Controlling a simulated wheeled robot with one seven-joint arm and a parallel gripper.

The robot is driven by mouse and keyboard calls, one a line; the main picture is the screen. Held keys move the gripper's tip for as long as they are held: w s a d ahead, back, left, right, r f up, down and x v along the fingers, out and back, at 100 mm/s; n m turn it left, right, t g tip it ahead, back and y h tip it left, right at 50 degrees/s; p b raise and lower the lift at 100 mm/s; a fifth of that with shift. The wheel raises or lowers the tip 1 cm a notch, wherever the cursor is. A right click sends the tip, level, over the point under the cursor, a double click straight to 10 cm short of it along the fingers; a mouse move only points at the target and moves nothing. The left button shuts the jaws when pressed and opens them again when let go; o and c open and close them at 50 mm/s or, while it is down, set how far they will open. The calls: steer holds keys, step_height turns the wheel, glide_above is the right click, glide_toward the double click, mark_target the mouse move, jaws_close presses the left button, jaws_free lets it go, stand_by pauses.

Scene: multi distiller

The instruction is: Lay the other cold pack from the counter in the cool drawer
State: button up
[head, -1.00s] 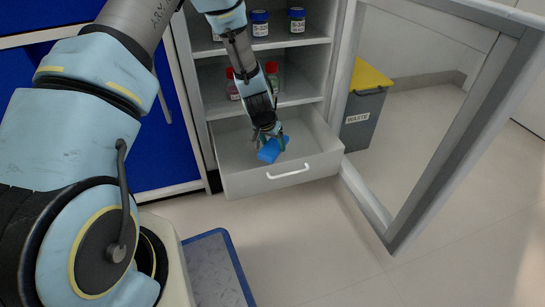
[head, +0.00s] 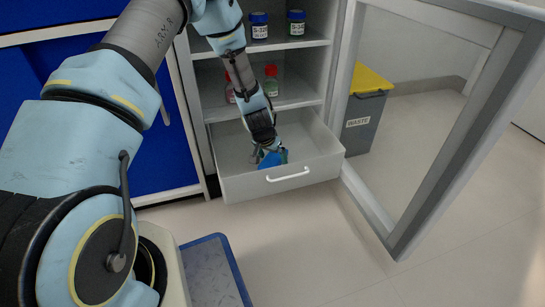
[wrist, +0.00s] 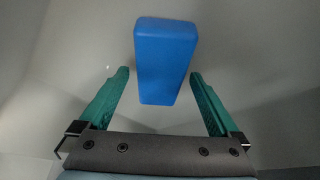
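A blue cold pack (head: 269,160) is inside the pulled-out cool drawer (head: 240,187), low behind its front panel. In the wrist view the cold pack (wrist: 166,60) lies between my two green fingers, with gaps at its sides. My gripper (head: 270,153) points down into the drawer; the wrist view shows my gripper (wrist: 160,76) open around the pack. The front panel and my fingers hide part of the pack in the head view, so its contact with the drawer floor cannot be told. No second cold pack shows.
Shelves above the drawer hold blue-capped jars (head: 296,23) and a red-capped bottle (head: 271,81). The cabinet's glazed door (head: 455,140) stands open at the right, with a yellow-lidded waste bin (head: 362,118) behind it.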

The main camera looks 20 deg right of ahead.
steer(key=shift+r, duration=0.35)
steer(key=p+v, duration=0.5)
steer(key=v, duration=0.7)
steer(key=w+a+r+n+y, duration=0.15)
steer(key=a+r+n, duration=0.25)
steer(key=a+r, duration=0.9)
steer(key=s+a+r+n+y, duration=0.1)
steer(key=s+a+r+n, duration=0.1)
steer(key=a, duration=0.8)
steer(key=s+a+r+n+g, duration=0.1)
steer(key=s+a+r+n, duration=0.2)
steer(key=s+a+r, duration=0.2)
steer(key=s+a, duration=0.2)
steer(key=a, duration=0.2)
steer(key=shift+a+r+y, duration=0.25)
steer(key=shift+a+y, duration=0.1)
steer(key=shift+a, duration=0.05)
